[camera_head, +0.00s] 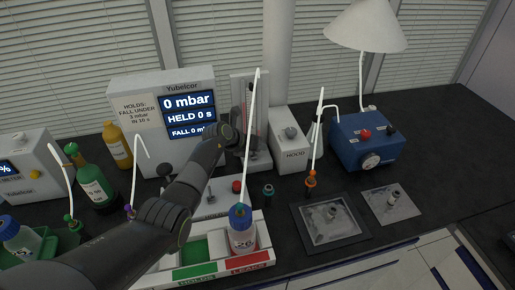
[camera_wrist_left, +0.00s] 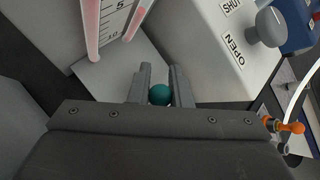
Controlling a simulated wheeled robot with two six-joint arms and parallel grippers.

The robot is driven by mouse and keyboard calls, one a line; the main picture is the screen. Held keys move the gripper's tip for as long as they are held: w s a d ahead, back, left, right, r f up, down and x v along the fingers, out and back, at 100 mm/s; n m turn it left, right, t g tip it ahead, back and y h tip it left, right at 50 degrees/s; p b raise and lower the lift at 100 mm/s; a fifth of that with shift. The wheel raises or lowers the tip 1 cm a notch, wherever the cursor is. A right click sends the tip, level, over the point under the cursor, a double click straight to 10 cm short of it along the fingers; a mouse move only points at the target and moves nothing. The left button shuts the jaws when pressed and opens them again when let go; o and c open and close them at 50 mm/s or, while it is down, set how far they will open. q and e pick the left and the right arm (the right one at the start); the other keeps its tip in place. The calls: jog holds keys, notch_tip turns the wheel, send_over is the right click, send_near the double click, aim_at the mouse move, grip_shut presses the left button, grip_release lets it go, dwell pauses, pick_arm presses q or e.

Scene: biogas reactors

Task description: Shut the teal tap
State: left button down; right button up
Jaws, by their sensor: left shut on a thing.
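The teal tap shows in the left wrist view as a round teal knob (camera_wrist_left: 160,95) between the two fingers of my left gripper (camera_wrist_left: 160,88). The fingers are shut on it, one on each side. Below the knob, the tap is hidden by the gripper body. In the head view my left gripper (camera_head: 245,125) is in front of the white scaled column stand (camera_head: 262,82), and hides the knob there. I cannot tell the tap's angle. My right gripper is not in view.
The white HOOD box (camera_head: 289,150) stands just right of the gripper; its grey knob (camera_wrist_left: 268,27) and SHUT and OPEN labels show in the wrist view. A display box (camera_head: 150,95) stands left. A bottle with blue cap (camera_head: 241,230) sits in the front tray (camera_head: 215,268).

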pick_arm(q)
jog(key=shift+w, duration=0.1)
dwell(0.3)
jog(key=c, duration=1.3)
grip_release()
jog(key=shift+c, duration=0.2)
notch_tip(320, 180, up, 10)
jog(key=b, duration=0.1)
jog(key=shift+b, duration=0.3)
